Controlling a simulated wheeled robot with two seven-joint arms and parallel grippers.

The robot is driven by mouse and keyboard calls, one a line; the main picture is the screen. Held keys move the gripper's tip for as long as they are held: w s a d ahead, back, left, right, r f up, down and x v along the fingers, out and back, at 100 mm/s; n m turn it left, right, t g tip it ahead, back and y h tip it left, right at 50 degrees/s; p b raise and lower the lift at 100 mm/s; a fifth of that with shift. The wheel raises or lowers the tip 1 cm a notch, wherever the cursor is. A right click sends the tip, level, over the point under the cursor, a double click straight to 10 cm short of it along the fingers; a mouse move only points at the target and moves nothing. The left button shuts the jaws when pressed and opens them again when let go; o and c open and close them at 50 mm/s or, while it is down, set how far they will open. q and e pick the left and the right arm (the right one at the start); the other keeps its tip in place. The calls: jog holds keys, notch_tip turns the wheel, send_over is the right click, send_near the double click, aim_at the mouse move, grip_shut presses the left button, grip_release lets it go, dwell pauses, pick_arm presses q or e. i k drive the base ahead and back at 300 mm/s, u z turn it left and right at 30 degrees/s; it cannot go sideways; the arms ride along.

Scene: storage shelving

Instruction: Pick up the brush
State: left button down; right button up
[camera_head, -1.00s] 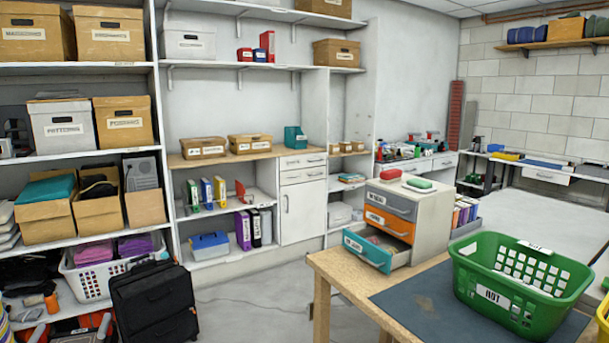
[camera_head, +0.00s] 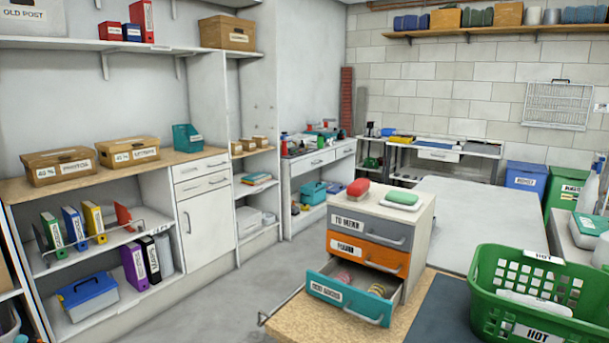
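Two small block-shaped items that look like brushes lie on top of the small drawer unit (camera_head: 424,228). One is red (camera_head: 358,187) with a paler underside, at the left of the top. The other is green (camera_head: 402,198) with a white underside, to its right. I cannot tell which of them is the brush meant. The unit's bottom teal drawer (camera_head: 337,297) is pulled open with round items inside; the drawers above it are shut. Neither of my grippers is in view.
The unit stands on a wooden table (camera_head: 287,318) with a dark mat (camera_head: 440,312). A green basket (camera_head: 490,290) stands at the right. Shelves with boxes and binders line the left wall. Grey floor (camera_head: 225,300) is open between shelves and table. Blue and green bins stand at the back right.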

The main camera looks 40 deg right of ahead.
aim_at(357, 189)
jog(key=i, duration=2.6)
jog(key=z, duration=1.7)
